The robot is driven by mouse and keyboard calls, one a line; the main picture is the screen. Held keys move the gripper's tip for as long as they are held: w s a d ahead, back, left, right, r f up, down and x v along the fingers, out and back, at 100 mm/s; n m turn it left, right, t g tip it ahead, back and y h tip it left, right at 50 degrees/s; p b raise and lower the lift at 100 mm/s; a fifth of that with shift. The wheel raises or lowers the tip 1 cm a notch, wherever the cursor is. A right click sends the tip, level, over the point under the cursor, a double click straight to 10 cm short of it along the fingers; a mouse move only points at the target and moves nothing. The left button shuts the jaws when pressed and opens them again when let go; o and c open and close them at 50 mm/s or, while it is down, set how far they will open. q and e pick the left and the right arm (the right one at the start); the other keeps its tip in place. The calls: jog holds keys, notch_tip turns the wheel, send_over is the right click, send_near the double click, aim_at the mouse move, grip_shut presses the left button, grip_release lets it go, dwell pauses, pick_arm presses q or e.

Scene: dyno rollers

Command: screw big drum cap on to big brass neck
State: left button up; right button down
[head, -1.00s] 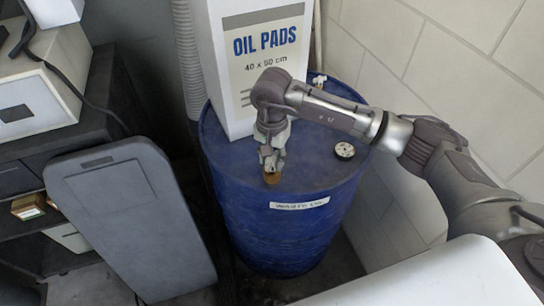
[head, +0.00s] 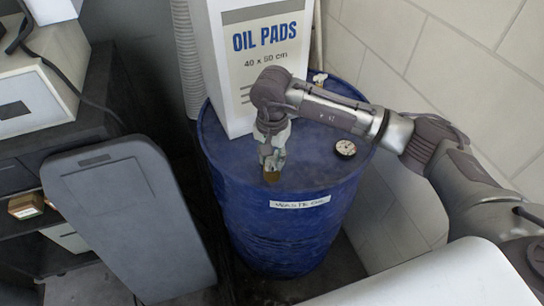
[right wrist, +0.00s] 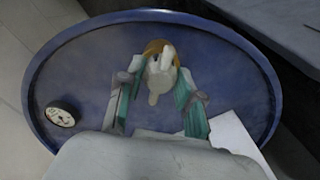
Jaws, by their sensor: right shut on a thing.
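The blue drum (head: 300,235) stands upright. The big brass neck (head: 271,177) is near the front edge of its lid, and its rim also shows in the right wrist view (right wrist: 153,45). My right gripper (head: 268,160) is over the neck, pointing down. In the right wrist view its teal fingers are shut on the pale, lobed big drum cap (right wrist: 160,78), one on each side. The cap overlaps the brass neck in that view. I cannot tell whether its thread is engaged. My left gripper is not in view.
A white OIL PADS box (head: 230,70) stands on the lid behind my right gripper. A round gauge (head: 345,148) sits on the lid to the right, and a small pale fitting (head: 319,78) is at the back. A grey panel (head: 130,215) stands left of the drum.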

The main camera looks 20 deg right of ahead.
jog(key=m, duration=0.5)
jog(key=shift+f+b, duration=0.1)
jog(key=shift+b, duration=0.3)
jog(key=m, duration=0.6)
jog(key=shift+m, duration=0.3)
jog(key=m, duration=0.3)
jog(key=shift+m, duration=0.3)
jog(key=m, duration=1)
jog(key=c, duration=0.7)
grip_release()
notch_tip(320, 180, up, 12)
jog(key=shift+r, duration=0.1)
